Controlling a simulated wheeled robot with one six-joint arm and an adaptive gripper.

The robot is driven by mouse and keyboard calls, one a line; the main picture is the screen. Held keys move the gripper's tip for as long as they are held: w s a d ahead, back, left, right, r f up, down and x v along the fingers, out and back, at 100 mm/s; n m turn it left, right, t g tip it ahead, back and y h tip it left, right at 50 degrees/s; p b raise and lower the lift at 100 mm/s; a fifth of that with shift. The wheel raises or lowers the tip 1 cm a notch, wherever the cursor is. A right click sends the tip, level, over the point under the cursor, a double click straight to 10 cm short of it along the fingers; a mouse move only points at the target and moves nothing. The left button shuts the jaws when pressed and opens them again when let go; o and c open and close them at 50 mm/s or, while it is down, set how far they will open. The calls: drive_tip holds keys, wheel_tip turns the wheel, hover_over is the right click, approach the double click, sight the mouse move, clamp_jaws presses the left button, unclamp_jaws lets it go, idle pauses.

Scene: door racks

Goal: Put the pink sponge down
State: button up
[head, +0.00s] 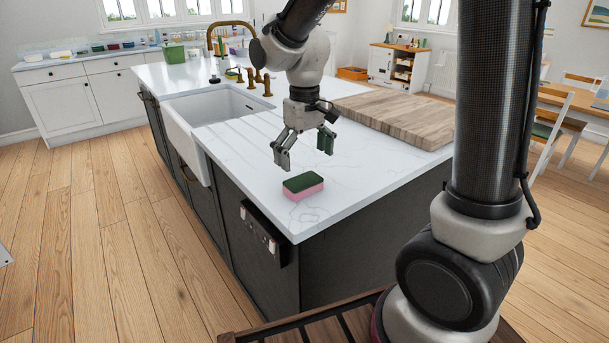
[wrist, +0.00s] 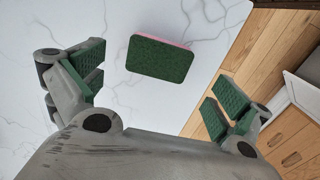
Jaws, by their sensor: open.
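The pink sponge (head: 303,187) lies flat on the white countertop (head: 345,200) near the island's front corner, its dark green scouring side up. My gripper (head: 305,155) is above the counter, just behind and above the sponge, with its fingers spread wide and nothing between them. In the wrist view the sponge (wrist: 160,59) shows its green top and a thin pink edge. It lies beyond and between the open green-padded fingers of my gripper (wrist: 158,97), apart from both.
A wooden board (head: 395,115) lies on the counter behind my gripper. A white sink (head: 210,115) with a brass tap (head: 232,35) is to the left. The counter around the sponge is clear. The island's edge is close to the sponge.

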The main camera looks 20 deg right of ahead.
sight(305, 181)
wheel_tip(305, 181, up, 5)
drive_tip(key=s+d+r+m+t, duration=0.2)
drive_tip(key=s+d+r, duration=0.3)
drive_tip(key=s+d, duration=0.5)
drive_tip(key=s+d+m+t, duration=0.1)
drive_tip(key=s+d, duration=0.3)
drive_tip(key=s, duration=0.4)
drive_tip(key=shift+s+d+m+t, duration=0.3)
drive_tip(key=shift+s+d+t, duration=0.1)
drive_tip(key=shift+t, duration=0.3)
drive_tip(key=shift+c, duration=0.2)
